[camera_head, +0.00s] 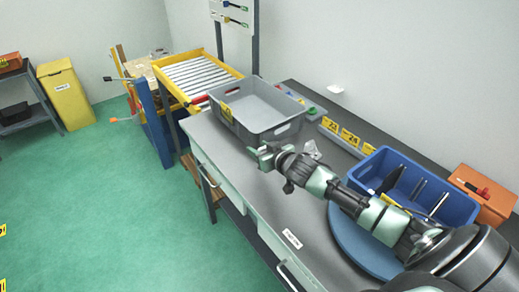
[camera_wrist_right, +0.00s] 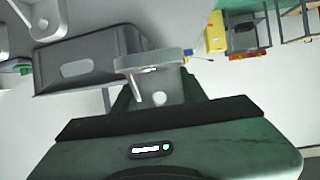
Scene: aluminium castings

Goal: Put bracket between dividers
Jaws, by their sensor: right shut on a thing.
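My right gripper (camera_head: 262,155) reaches over the workbench, in front of the grey bin. It is shut on a grey metal bracket (camera_wrist_right: 152,62), which shows between the fingers in the wrist view. In the head view the bracket is too small to make out clearly. A blue bin (camera_head: 460,207) with upright dark dividers (camera_head: 418,189) stands at the right on a round blue plate (camera_head: 343,232). My right arm passes in front of the plate and close to the bin's near side. My left gripper is not in view.
A grey bin (camera_head: 270,131) stands at the bench's far end and also shows in the wrist view (camera_wrist_right: 105,45). A loose grey casting (camera_head: 312,149) lies behind my arm. Yellow number labels (camera_head: 348,136) line the bench's back. An orange box (camera_head: 485,192) is right of the blue bin.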

